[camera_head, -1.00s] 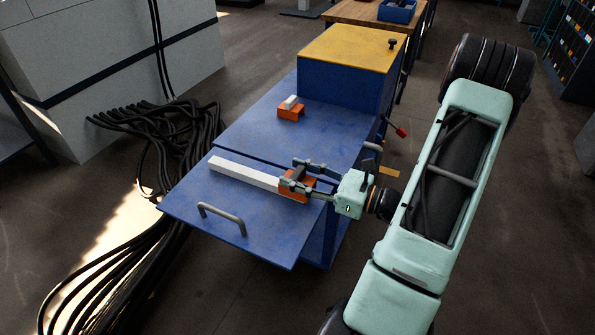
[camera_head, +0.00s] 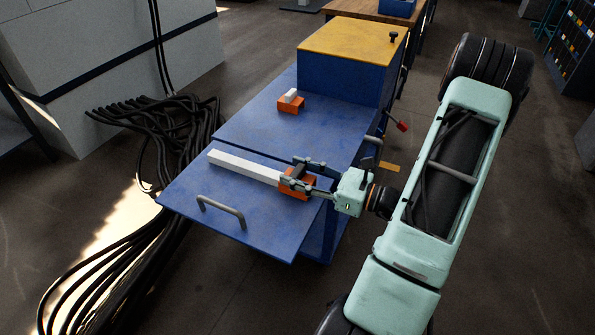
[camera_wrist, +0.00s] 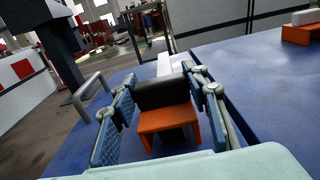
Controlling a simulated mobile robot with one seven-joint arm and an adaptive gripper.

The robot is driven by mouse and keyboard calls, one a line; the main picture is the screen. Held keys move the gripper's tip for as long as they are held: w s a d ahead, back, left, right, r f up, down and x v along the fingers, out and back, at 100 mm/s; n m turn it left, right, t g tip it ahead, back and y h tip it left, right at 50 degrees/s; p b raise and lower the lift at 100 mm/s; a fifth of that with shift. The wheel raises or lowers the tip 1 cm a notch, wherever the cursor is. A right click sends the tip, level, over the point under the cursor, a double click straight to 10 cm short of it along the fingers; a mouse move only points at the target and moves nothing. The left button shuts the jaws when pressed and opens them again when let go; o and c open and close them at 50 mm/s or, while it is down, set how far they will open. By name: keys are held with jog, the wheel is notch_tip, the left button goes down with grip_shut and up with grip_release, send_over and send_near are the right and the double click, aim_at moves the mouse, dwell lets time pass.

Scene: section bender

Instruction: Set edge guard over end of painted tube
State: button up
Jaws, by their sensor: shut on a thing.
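The painted tube (camera_head: 243,167) is a long white square bar lying along the blue table. In the wrist view its white length (camera_wrist: 164,65) runs away beyond the black edge guard (camera_wrist: 162,93). The guard sits at the near end of the tube, above an orange block (camera_wrist: 168,124). I cannot tell how far it covers the tube end, because it hides that end. My gripper (camera_head: 293,172) reaches in from the right and is shut on the guard, one finger on each side. The orange block also shows under the fingers in the head view (camera_head: 297,185).
The blue table (camera_head: 190,188) has a grey handle (camera_head: 222,212) at its front. A second orange block with a short white piece (camera_head: 291,103) stands farther back. A blue box with a yellow top (camera_head: 350,42) stands behind. Black cables (camera_head: 150,220) lie on the floor at left.

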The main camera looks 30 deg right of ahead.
jog(key=shift+f, duration=0.15)
jog(key=o, duration=1.2)
jog(key=v, duration=1.2)
